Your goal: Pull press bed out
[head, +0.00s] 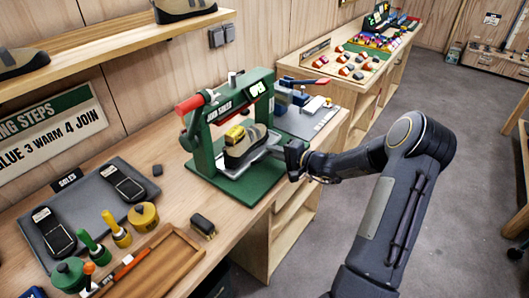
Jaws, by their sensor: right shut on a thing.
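The green press (207,138) stands on the wooden workbench, with a red-ended lever at its upper left. Its press bed (270,148) is a grey plate low in the frame, with a climbing shoe (243,143) on it. The shoe is tan and dark with a yellow piece on top. My right gripper (291,158) is at the bed's right front edge and shut on it; the jaws and the grip point are small and partly dark. My left gripper is not in view.
Soles (122,180) on a dark mat, glue pots (143,216), a wooden tray (152,264) and a brush (203,226) lie left and front of the press. A blue vise-like tool (290,97) stands behind it. Open floor (390,110) lies to the right.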

